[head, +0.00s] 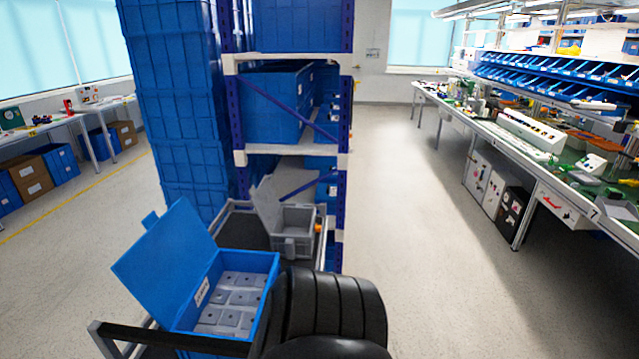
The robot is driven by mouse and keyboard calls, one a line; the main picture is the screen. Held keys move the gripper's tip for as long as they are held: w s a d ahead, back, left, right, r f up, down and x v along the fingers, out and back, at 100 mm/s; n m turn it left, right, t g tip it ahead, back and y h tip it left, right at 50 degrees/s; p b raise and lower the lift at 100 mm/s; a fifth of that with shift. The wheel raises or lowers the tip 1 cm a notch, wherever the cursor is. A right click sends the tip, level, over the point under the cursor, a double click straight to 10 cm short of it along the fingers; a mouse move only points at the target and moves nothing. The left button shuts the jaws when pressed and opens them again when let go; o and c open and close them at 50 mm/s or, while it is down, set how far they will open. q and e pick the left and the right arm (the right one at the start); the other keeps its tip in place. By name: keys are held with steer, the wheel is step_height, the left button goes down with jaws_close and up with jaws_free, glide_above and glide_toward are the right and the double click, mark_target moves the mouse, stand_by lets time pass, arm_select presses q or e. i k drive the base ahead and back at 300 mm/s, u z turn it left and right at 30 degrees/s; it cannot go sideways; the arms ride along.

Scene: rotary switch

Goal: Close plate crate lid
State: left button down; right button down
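A blue crate (262,280) stands at the lower left in the head view. Grey square plates (232,298) with small holes lie inside it in rows. Its blue lid (166,262) is open and leans up and back to the left. A white label shows on the crate's inner left wall. Neither of my grippers is in view. A black, ribbed, rounded form hides part of the area just right of the crate.
A grey crate (298,243) with its grey lid (280,197) raised stands behind. A blue-post shelf (342,170) and stacked blue bins (180,100) rise beyond. A dark rail (135,334) runs at lower left. The floor right of the shelf is clear up to the workbench.

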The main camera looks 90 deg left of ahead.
mark_target(161, 270)
steer(key=k, duration=0.95)
steer(key=u, duration=2.1)
